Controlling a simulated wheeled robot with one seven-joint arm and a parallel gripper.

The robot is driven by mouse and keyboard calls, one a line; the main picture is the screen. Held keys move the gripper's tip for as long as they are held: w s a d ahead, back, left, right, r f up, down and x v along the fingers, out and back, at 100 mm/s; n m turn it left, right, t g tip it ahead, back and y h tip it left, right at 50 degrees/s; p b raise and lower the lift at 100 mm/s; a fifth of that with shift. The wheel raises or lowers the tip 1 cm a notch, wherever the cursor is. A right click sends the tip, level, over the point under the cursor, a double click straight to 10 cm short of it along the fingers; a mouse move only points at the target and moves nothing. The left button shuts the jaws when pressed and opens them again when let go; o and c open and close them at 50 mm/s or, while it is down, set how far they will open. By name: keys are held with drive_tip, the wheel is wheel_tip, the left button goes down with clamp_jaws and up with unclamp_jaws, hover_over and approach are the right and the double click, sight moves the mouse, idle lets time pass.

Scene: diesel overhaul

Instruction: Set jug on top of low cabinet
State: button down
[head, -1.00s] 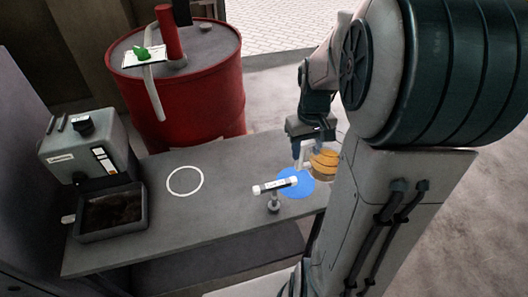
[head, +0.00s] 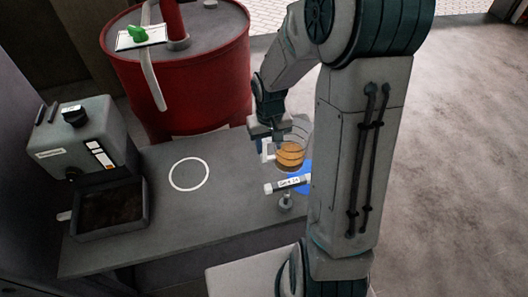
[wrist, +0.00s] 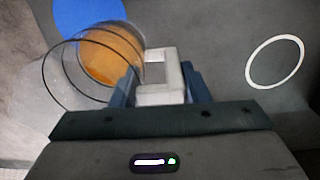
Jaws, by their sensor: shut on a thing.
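The jug (head: 290,156) is clear with amber liquid in its lower part and a white handle. My gripper (head: 266,148) is shut on the handle, which shows between the fingers in the wrist view (wrist: 160,84). The jug appears upright and held above the grey worktop, near the blue disc (head: 304,170). In the wrist view the jug (wrist: 112,52) overlaps the blue disc (wrist: 85,14). The grey worktop (head: 225,200) carries a white ring (head: 188,174) to the left of the jug. I cannot tell whether this unit is the low cabinet.
A small stand with a labelled white crossbar (head: 288,184) is close in front of the jug. A grey machine with a dark tray (head: 110,207) occupies the left end. A red drum (head: 180,80) stands behind. The worktop around the white ring is clear.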

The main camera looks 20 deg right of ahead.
sight(264, 154)
drive_tip(key=shift+w+a+f, duration=0.4)
drive_tip(key=shift+a, duration=0.2)
drive_tip(key=shift+f, duration=2.15)
drive_tip(key=c, duration=0.8)
unclamp_jaws()
